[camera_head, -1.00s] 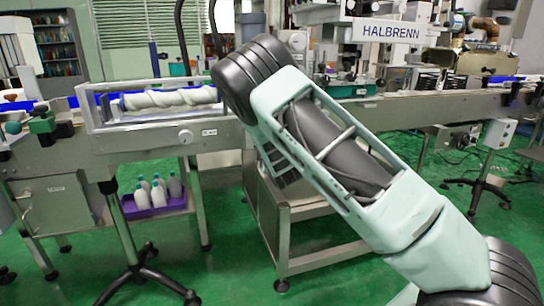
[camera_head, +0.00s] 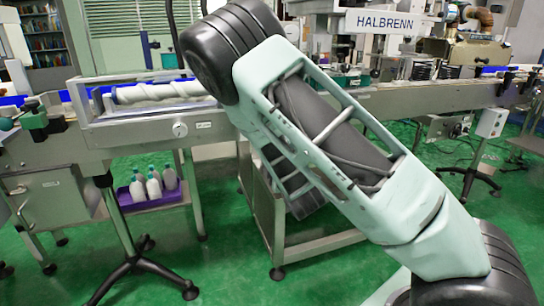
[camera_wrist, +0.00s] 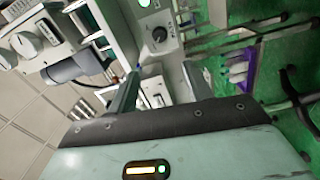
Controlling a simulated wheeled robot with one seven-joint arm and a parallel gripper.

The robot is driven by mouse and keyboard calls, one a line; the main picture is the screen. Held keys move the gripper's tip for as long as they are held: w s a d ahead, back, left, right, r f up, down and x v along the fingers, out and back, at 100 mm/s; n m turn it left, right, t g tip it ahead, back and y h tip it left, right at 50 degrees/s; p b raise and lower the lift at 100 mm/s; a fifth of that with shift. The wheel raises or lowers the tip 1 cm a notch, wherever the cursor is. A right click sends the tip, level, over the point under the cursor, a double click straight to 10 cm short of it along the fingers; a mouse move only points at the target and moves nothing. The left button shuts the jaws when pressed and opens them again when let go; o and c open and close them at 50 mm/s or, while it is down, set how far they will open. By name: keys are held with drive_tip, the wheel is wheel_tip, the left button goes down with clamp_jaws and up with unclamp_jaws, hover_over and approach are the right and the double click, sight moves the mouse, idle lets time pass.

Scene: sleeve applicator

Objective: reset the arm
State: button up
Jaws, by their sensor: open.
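My arm (camera_head: 335,140) crosses the middle of the head view on a slant, from the lower right up to a dark ribbed joint at the upper left. My gripper (camera_wrist: 163,88) shows in the wrist view with its two fingers apart and nothing seen between them. Beyond the fingers are a grey machine panel with a dark knob (camera_wrist: 159,34) and a lit green indicator (camera_wrist: 144,3). I cannot make out the gripper in the head view, where the arm covers much of the middle.
A conveyor with a white spiral screw (camera_head: 160,92) runs at the left, with a purple tray (camera_head: 140,205) of white bottles below. A metal stand (camera_head: 262,215) is behind my arm. The HALBRENN machine (camera_head: 385,22) stands behind.

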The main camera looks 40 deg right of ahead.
idle(0.4)
drive_tip(key=s+a+f+m+g+y, duration=0.3)
drive_tip(key=a+g, duration=0.1)
drive_tip(key=a, duration=0.4)
drive_tip(key=s+a+f+m+g+y, duration=0.2)
drive_tip(key=s+a+m+g, duration=0.15)
drive_tip(key=a, duration=0.45)
drive_tip(key=s+a+r+g+y, duration=0.1)
drive_tip(key=s+a+r+g, duration=0.1)
drive_tip(key=s+a+g, duration=0.5)
drive_tip(key=s+a+r+g+y, duration=0.15)
drive_tip(key=s+a, duration=0.35)
drive_tip(key=s, duration=0.6)
drive_tip(key=s+d+r+g+h+p, duration=0.1)
drive_tip(key=s+r+h+p, duration=0.1)
drive_tip(key=s+r, duration=0.5)
wheel_tip(320, 180, up, 20)
drive_tip(key=s+p, duration=0.2)
drive_tip(key=p, duration=2)
drive_tip(key=shift+r, duration=0.25)
